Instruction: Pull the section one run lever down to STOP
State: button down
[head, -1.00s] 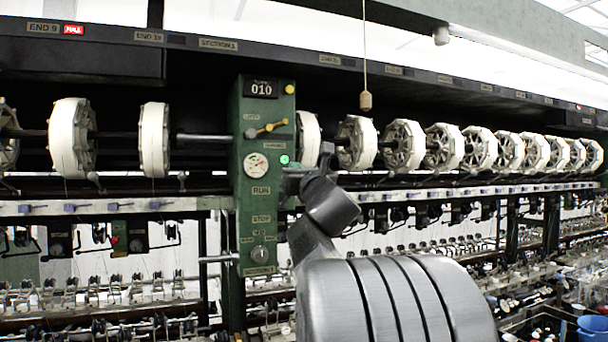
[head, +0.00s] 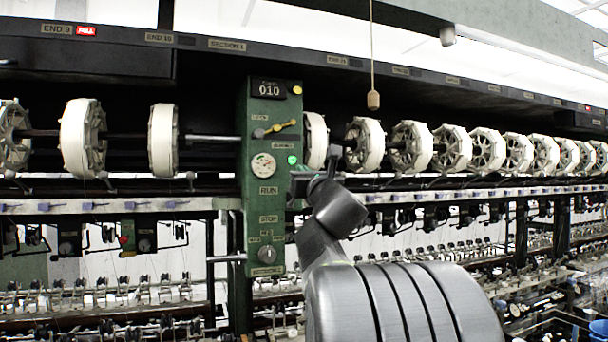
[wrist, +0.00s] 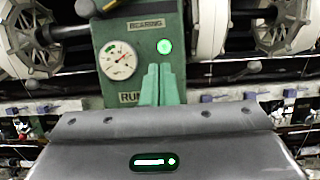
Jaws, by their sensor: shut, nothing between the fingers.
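The green section post (head: 253,215) stands left of centre in the head view, with a RUN label (head: 268,190) above a STOP label (head: 269,219). In the wrist view, the post (wrist: 150,35) carries the RUN label (wrist: 130,98), partly covered. My gripper (head: 297,178) is at the post's right edge, around RUN height. In the wrist view, its green fingers (wrist: 162,84) are together and empty, just below the lit green lamp (wrist: 164,46).
A gauge (head: 263,165) and a yellow-tipped lever (head: 276,129) sit higher on the post. White reels (head: 366,145) line both sides. A pull cord with a wooden knob (head: 373,99) hangs right of the post. A metal rod (head: 226,258) sticks out left of the post.

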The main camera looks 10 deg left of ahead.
jog(key=shift+f, duration=0.1)
jog(key=f+b, duration=0.2)
jog(key=b, duration=0.1)
jog(key=s+f+b, duration=0.1)
jog(key=shift+d+f, duration=0.25)
jog(key=shift+d, duration=0.15)
dwell(0.3)
jog(key=f+b+v, duration=0.1)
jog(key=b+v, duration=0.7)
jog(key=v, duration=0.8)
jog(key=shift+f, duration=0.4)
jog(key=shift+s+a, duration=0.1)
jog(key=shift+s, duration=0.05)
